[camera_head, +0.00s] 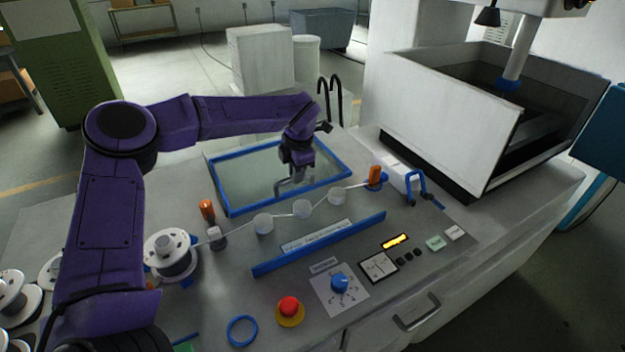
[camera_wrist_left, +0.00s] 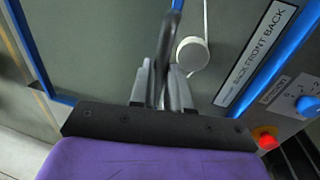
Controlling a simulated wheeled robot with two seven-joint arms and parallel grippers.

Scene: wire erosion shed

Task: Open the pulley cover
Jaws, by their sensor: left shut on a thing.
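The pulley cover (camera_head: 246,203) is a clear grey pane in a blue frame, behind the row of white pulleys (camera_head: 302,209) on the machine top. Its blue frame also shows at the left of the left wrist view (camera_wrist_left: 32,50). My left gripper (camera_head: 291,176) reaches over the pane from behind. In the left wrist view its fingers (camera_wrist_left: 162,88) are shut on a dark grey bar-like handle (camera_wrist_left: 168,40). I cannot tell whether the cover is lifted at all. My right gripper is not in view.
A wire runs over the pulleys from a white spool (camera_head: 171,257). A blue strip (camera_head: 320,244), a red stop button (camera_head: 289,306) and a blue knob (camera_head: 340,282) lie nearer. Orange posts (camera_head: 207,209) flank the pulleys. A white tank (camera_head: 450,110) stands at the right.

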